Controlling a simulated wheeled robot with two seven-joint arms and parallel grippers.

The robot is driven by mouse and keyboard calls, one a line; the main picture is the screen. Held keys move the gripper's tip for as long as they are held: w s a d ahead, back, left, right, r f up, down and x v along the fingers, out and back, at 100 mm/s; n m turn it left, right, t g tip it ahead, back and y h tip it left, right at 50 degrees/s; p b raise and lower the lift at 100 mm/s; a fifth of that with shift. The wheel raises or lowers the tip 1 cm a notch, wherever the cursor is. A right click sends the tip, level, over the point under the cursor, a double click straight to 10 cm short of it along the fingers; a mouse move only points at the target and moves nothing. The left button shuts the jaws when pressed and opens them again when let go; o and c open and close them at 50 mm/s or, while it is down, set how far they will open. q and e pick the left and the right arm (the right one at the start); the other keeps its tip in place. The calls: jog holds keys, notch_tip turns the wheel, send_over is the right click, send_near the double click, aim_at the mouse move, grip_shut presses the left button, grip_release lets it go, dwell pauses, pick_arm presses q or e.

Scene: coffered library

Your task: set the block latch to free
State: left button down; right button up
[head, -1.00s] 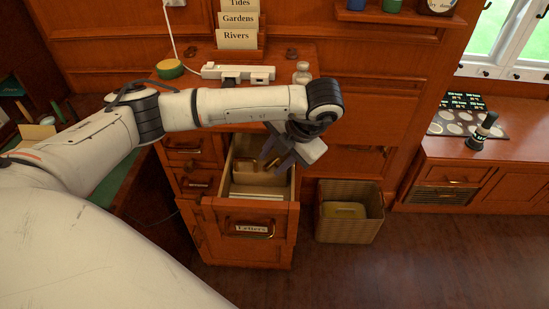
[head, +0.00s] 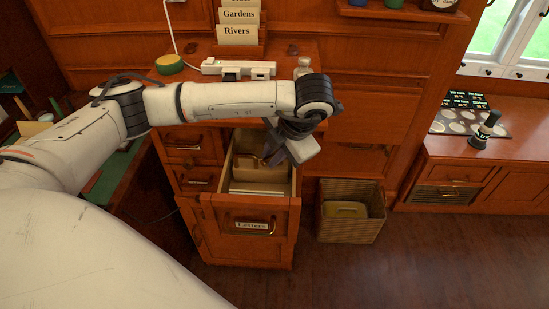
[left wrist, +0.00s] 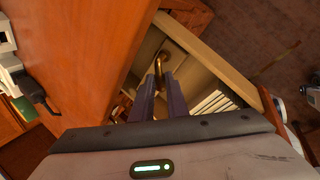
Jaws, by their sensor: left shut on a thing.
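The drawer labelled "Letters" (head: 252,225) stands open in the cabinet. A pale block (head: 248,172) lies across its inside, behind some white cards (head: 256,191). The block also shows in the left wrist view (left wrist: 196,66). A brass latch piece (left wrist: 159,66) shows at my left fingertips, above the block. My left gripper (head: 269,156) reaches down into the drawer, its fingers close together and shut on the brass latch. In the head view the gripper hides the latch, and I cannot read its setting. My right gripper is in neither view.
Floor in front is clear.

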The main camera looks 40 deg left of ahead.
pick_arm(q)
jog(key=m+t+b, duration=0.1)
jog(key=m+b, duration=0.1)
jog(key=a+m+h+b, duration=0.1)
jog(key=m+b, duration=0.1)
jog(key=shift+a+f+t, duration=0.1)
jog(key=shift+a+t, duration=0.05)
jog(key=shift+t, duration=0.25)
jog(key=shift+w+m+b, duration=0.1)
jog(key=shift+m+b, duration=0.3)
jog(key=shift+a, duration=0.1)
jog(key=shift+m, duration=0.3)
jog(key=c, duration=1.7)
grip_release()
